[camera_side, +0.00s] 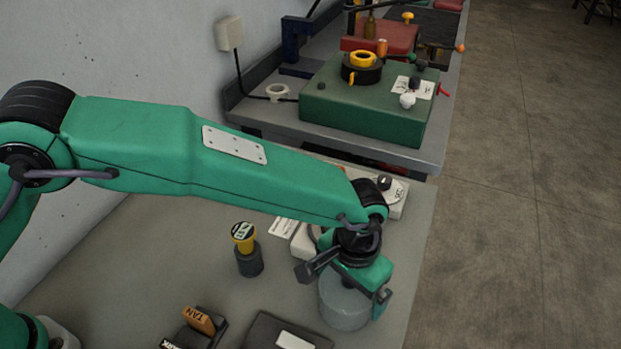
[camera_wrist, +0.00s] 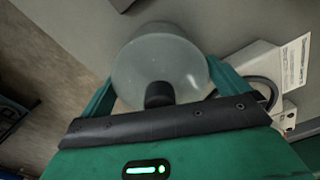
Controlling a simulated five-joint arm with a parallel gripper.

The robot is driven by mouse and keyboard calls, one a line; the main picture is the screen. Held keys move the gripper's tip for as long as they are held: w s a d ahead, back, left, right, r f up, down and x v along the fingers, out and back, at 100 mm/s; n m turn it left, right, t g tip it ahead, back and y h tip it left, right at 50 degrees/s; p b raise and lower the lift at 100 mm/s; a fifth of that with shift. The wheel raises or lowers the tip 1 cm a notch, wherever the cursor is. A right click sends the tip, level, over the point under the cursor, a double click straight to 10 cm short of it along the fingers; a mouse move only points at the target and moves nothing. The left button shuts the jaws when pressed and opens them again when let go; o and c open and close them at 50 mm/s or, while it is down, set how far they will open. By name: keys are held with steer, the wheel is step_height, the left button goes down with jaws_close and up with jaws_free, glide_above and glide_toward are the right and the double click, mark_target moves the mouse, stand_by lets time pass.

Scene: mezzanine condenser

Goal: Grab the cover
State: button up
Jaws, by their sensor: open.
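The cover looks like a pale, translucent round dome or cylinder with a dark knob on top. It stands on the grey table under my gripper in the side view (camera_side: 344,309). In the wrist view the cover (camera_wrist: 187,52) fills the space ahead of the jaws, with its dark knob (camera_wrist: 159,94) nearest to me. My gripper (camera_side: 346,284) is open above the cover, and in the wrist view its green fingers (camera_wrist: 160,75) lie to the left and right of it. I cannot tell whether the fingers touch it. The cover's upper part is hidden by my gripper in the side view.
A white device (camera_side: 304,241) stands close behind my gripper, partly hidden by my arm. A yellow-topped dark cylinder (camera_side: 248,260), a block marked TAN (camera_side: 200,320) and a dark flat case (camera_side: 262,333) are to the left. A raised bench holds a green box (camera_side: 365,108).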

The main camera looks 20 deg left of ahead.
steer(key=shift+f, duration=0.1)
stand_by(0.4)
steer(key=c, duration=0.7)
steer(key=shift+r, duration=0.5)
step_height(320, 180, up, 3)
steer(key=s+r, duration=0.2)
steer(key=s, duration=0.2)
steer(key=s+d+r, duration=0.1)
steer(key=s+r, duration=0.1)
steer(key=s, duration=0.1)
steer(key=s+r, duration=0.3)
steer(key=s, duration=0.1)
steer(key=shift+s+d, duration=0.25)
steer(key=shift+s, duration=0.05)
